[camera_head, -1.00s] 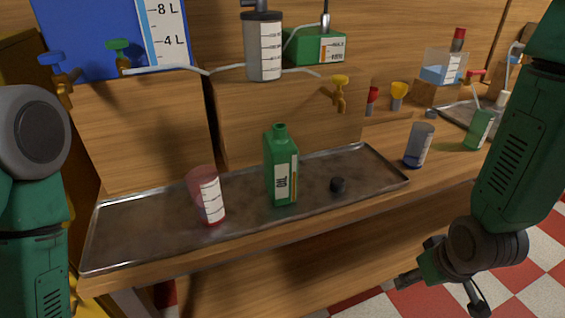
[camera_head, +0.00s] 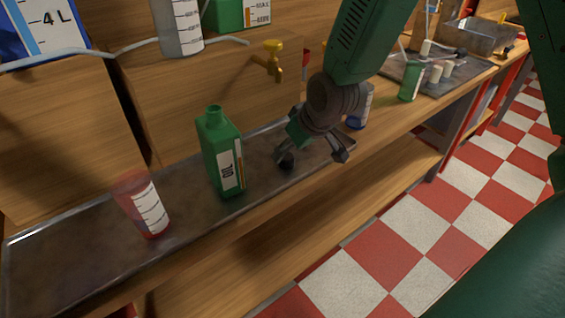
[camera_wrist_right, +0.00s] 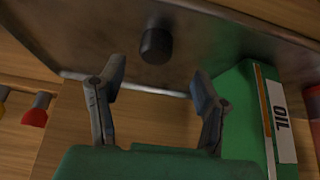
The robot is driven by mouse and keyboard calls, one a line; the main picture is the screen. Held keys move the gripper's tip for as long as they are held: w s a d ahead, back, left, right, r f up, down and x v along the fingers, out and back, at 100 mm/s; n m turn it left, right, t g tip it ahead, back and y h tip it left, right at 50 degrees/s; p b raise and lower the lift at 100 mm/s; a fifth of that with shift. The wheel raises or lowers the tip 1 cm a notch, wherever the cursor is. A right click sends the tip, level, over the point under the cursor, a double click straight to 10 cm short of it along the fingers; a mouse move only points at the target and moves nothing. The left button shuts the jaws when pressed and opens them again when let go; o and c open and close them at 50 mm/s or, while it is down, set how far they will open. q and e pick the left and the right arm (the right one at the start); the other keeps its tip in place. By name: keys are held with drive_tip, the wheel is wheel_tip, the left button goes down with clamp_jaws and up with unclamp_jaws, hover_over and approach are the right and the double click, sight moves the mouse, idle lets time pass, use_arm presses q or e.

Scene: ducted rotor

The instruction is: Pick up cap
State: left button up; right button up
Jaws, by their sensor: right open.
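The small black cap (camera_head: 286,161) lies on the metal tray (camera_head: 80,238), to the right of the green oil bottle (camera_head: 222,155). The right wrist view shows the cap (camera_wrist_right: 156,45) beyond the fingertips, roughly centred between them. My right gripper (camera_head: 314,156) is open over the tray's right part, close to the cap, with one finger near it in the head view. Its two fingers also show spread and empty in the right wrist view (camera_wrist_right: 157,75). The oil bottle stands uncapped beside the gripper (camera_wrist_right: 245,115). My left gripper is out of view.
A red translucent beaker (camera_head: 142,205) stands on the tray left of the bottle. A blue beaker (camera_head: 361,110) is partly behind my right gripper. A yellow tap (camera_head: 271,62) juts out above the tray. Clear floor (camera_head: 440,225) lies to the right.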

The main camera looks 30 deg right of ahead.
sight(286, 156)
drive_tip(key=x, duration=0.2)
drive_tip(key=d+b+x, duration=0.1)
drive_tip(key=x, duration=0.2)
drive_tip(key=shift+w+d+f, duration=0.1)
drive_tip(key=shift+f, duration=0.25)
drive_tip(key=shift+a+r, duration=0.15)
drive_tip(key=shift+a, duration=0.3)
drive_tip(key=c, duration=0.9)
